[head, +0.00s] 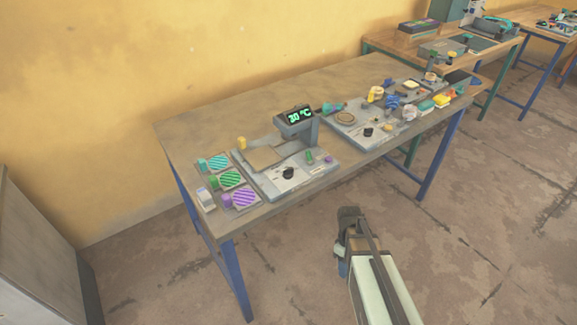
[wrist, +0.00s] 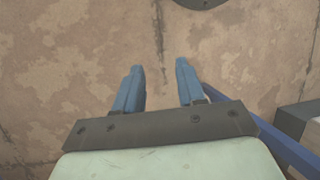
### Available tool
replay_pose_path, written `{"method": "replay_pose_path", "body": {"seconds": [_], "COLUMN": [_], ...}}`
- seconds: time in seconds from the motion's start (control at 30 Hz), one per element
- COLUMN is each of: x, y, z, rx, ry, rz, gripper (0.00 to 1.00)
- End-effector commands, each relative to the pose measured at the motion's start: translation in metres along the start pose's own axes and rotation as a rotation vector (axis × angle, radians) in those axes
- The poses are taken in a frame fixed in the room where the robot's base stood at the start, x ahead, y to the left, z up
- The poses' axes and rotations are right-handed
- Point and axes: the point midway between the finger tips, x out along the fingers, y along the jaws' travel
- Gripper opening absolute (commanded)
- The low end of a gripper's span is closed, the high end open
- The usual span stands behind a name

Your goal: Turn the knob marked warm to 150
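A grey press (head: 310,173) stands on the near table, with a raised display (head: 299,115) reading 30 °C in green. A black knob (head: 288,173) sits on its front panel; its marking is too small to read. Green (head: 309,156) and purple (head: 328,160) knobs or buttons sit to its right. Another black knob (head: 368,132) is on a second grey unit further right. I cannot tell which knob is marked warm. My gripper (wrist: 159,67) is open and empty, its blue fingers apart over bare floor. In the head view it is in front of the table, away from the knobs.
The wooden table (head: 190,130) has blue legs. Several small coloured items crowd the right end. More tables stand behind at right. The floor in front is clear.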

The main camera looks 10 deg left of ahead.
Motion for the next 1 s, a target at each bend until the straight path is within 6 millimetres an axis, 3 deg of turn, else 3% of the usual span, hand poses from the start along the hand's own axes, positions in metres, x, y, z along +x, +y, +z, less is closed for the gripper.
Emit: {"method": "replay_pose_path", "body": {"seconds": [0.03, 0.47, 1.0], "x": [-0.017, -0.152, -0.319], "y": [0.004, 0.005, -0.029], "z": [-0.009, -0.055, -0.090], "rx": [-0.039, -0.380, -0.773], "ry": [0.008, 0.032, 0.052], "rz": [0.015, 0.118, 0.243], "gripper": [0.39, 0.39, 0.39]}}
